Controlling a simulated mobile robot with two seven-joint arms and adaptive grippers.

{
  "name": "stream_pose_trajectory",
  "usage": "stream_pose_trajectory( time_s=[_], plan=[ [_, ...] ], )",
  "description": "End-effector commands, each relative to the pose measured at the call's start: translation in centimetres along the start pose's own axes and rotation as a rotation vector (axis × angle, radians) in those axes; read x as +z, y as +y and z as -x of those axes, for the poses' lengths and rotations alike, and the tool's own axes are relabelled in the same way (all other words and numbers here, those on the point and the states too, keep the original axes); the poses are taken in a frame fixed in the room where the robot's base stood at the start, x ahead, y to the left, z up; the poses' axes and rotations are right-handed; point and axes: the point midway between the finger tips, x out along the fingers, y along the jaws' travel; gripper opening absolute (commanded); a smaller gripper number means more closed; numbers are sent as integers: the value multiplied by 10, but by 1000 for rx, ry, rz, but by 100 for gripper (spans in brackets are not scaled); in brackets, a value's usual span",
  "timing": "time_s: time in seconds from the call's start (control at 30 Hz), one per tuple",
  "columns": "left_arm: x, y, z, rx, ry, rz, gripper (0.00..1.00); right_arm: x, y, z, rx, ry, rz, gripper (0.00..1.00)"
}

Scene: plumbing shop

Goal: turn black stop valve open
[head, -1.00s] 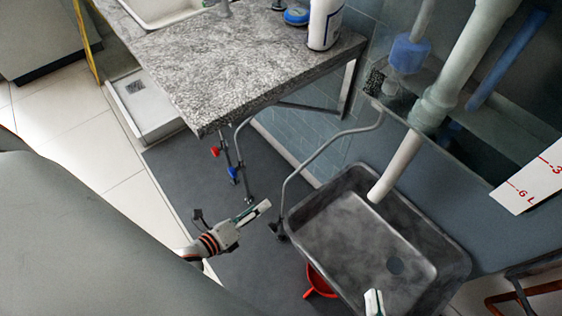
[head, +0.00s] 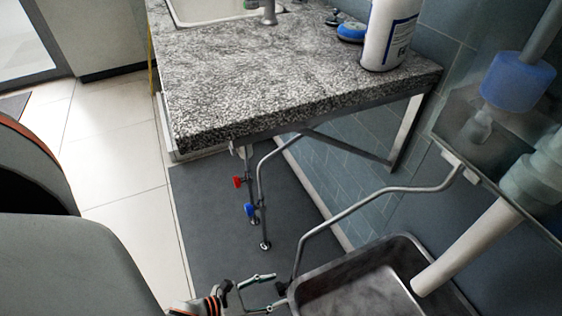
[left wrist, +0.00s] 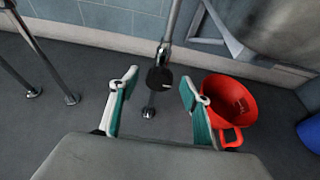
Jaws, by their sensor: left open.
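The black stop valve (left wrist: 159,78) is a dark round knob on a thin metal pipe that runs down to the floor. In the left wrist view it sits between and just beyond the tips of my left gripper (left wrist: 159,86), which is open with green-lined fingers apart. In the head view my left gripper (head: 271,292) is at the bottom, its fingers pointing right at the small dark valve (head: 281,288) on the bent pipe beside the sink basin. I cannot tell whether the fingers touch it. My right gripper is not in view.
A dark basin (head: 318,282) stands right of the valve. A red bucket (left wrist: 232,100) is on the floor just right of my left gripper. A stone-topped counter (head: 290,70) stands behind, with red (head: 238,181) and blue (head: 250,209) handles on pipes below it.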

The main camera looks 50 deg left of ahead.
Motion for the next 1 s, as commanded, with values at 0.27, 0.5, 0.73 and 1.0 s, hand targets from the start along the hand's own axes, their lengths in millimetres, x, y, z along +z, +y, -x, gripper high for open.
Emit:
stream_pose_trajectory(
  time_s=[0.27,0.5,0.73,1.0],
  plan=[
    [-2,0,-24,0,2,2,47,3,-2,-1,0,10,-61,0],
    [-1,0,-26,1,1,2,47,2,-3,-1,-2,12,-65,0],
    [-1,0,-26,1,2,2,8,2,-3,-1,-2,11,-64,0],
    [-1,0,-26,-6,2,18,8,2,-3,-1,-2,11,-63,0]
  ],
)
